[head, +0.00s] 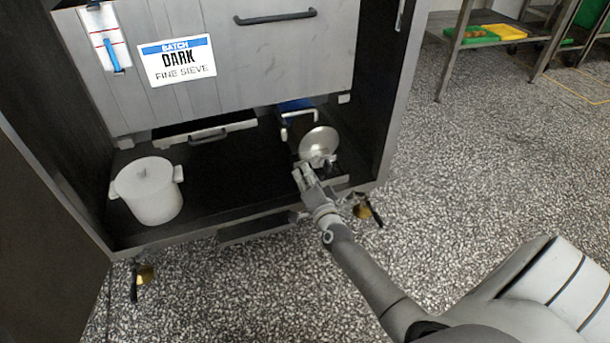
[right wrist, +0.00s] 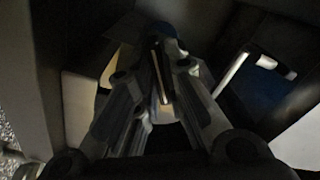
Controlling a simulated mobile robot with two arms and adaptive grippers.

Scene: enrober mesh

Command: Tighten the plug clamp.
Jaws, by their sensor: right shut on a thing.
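My right gripper (head: 304,176) reaches into the lower bay of the dark cabinet, at the front of a round silver metal disc (head: 318,142). Small metal parts sit under the disc, close to the fingertips; I take them for the plug clamp, partly hidden by my gripper. In the right wrist view the fingers (right wrist: 162,75) close on a thin upright piece, which seems to be part of the clamp. That view is dark, so the clamp's shape and how tight it is cannot be told. My left gripper is not in view.
A white lidded pot (head: 150,192) stands on the bay floor at left. The sieve front panel (head: 240,62) hangs above. Brass-coloured casters (head: 361,210) stand at the cabinet's base. Speckled floor is free at right.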

